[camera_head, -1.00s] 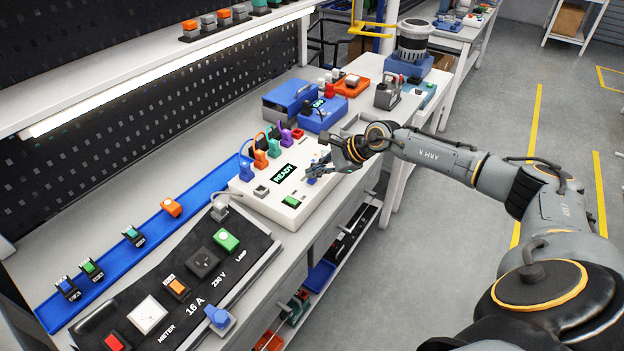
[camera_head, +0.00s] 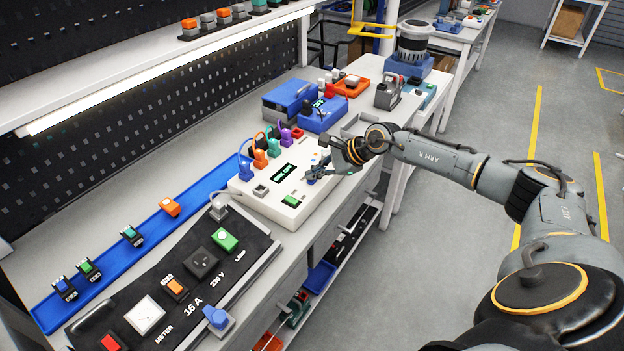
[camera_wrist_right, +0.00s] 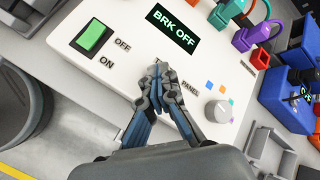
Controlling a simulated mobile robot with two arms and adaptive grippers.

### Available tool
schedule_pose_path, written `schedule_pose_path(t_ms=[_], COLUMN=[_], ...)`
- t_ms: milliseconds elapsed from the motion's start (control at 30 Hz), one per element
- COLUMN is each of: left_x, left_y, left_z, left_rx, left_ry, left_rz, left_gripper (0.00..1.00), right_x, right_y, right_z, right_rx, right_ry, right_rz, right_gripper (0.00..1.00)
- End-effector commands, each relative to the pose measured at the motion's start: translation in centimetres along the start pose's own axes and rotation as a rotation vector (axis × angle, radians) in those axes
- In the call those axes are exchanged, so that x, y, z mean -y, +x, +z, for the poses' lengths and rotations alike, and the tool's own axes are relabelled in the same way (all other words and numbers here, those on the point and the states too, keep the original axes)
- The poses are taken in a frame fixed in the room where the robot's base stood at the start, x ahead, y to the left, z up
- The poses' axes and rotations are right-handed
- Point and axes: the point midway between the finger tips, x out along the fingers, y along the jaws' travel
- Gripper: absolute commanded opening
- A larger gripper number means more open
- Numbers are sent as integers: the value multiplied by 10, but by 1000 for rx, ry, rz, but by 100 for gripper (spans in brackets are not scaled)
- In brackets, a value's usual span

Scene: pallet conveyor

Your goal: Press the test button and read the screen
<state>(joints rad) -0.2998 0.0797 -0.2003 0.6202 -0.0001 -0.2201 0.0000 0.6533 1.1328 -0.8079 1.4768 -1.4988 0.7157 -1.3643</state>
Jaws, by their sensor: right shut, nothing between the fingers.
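The white test panel (camera_head: 262,204) stands on the bench. Its screen (camera_head: 284,172) is lit; in the right wrist view the screen (camera_wrist_right: 173,33) reads "BRK OFF" in green letters. A green rocker switch (camera_head: 291,201) lies beside the ON and OFF labels; it also shows in the wrist view (camera_wrist_right: 91,37). A grey knob (camera_wrist_right: 218,110) is near the PANEL label. My right gripper (camera_wrist_right: 157,70) is shut and empty, its tips over the panel between OFF and PANEL. No test button can be made out; the fingers cover that spot. My left gripper is out of view.
Coloured plugs with cables, such as the orange one (camera_head: 260,158), line the panel's back edge. A blue tray (camera_head: 193,200) with small modules and a black socket board (camera_head: 190,262) lie to the left. Blue boxes (camera_head: 290,97) stand behind. The floor to the right is open.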

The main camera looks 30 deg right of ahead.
Motion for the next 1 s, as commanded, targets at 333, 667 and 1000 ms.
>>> schedule_pose_path(t_ms=[333,667,1000], left_x=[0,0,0], left_y=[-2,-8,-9], left_z=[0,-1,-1], left_rx=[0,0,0], left_ry=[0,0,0], left_rz=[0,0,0], left_gripper=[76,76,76], right_x=[1,9,10], right_y=[-2,-12,-14], right_z=[1,9,10], right_rx=[-1,0,0], right_ry=[0,0,0], right_rz=[2,1,1], right_gripper=[0,0,0])
